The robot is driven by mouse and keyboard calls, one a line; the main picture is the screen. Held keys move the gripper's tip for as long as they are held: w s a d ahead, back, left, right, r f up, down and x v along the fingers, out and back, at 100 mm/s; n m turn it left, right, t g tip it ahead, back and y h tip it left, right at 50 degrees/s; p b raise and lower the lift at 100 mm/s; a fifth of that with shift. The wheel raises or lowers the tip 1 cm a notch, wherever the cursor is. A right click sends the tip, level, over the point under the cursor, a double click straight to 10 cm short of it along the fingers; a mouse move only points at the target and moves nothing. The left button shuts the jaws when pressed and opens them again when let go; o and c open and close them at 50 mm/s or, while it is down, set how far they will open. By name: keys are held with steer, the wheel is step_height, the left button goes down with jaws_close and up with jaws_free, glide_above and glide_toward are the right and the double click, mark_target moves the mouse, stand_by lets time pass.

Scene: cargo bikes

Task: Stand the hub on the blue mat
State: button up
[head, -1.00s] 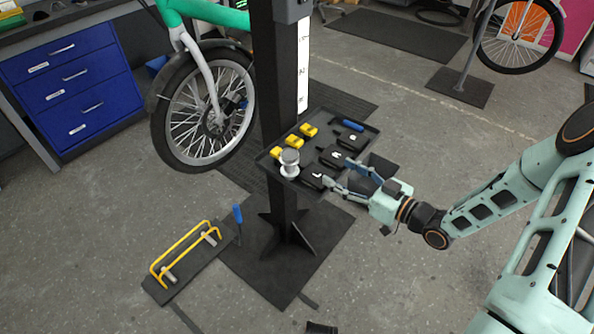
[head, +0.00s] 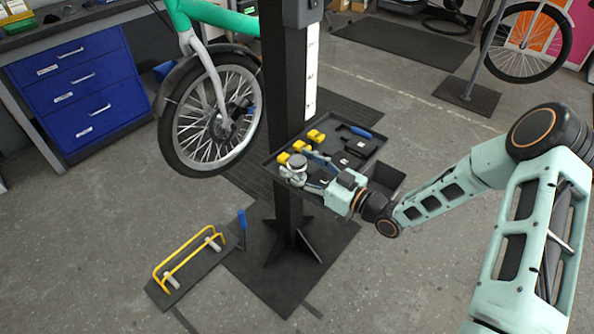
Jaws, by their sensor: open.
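The silver hub (head: 297,166) stands upright near the front left corner of a dark tray (head: 374,146) fixed to the black post. My gripper (head: 309,172) is open and reaches in from the right, low over the tray. Its fingers are close to the hub's right side. I cannot tell whether they touch it or reach around it, and they partly cover its lower part. I see no blue mat in this view.
Yellow blocks (head: 316,136), black blocks (head: 358,147) and a blue-handled tool (head: 361,132) share the tray. The black post (head: 287,90) rises behind the hub. A bike wheel (head: 212,115) hangs to the left. A yellow-railed stand (head: 188,258) lies on the floor.

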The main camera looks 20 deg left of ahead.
steer(key=shift+w+a, duration=0.2)
steer(key=shift+a, duration=0.25)
jaws_close()
steer(key=shift+r, duration=0.2)
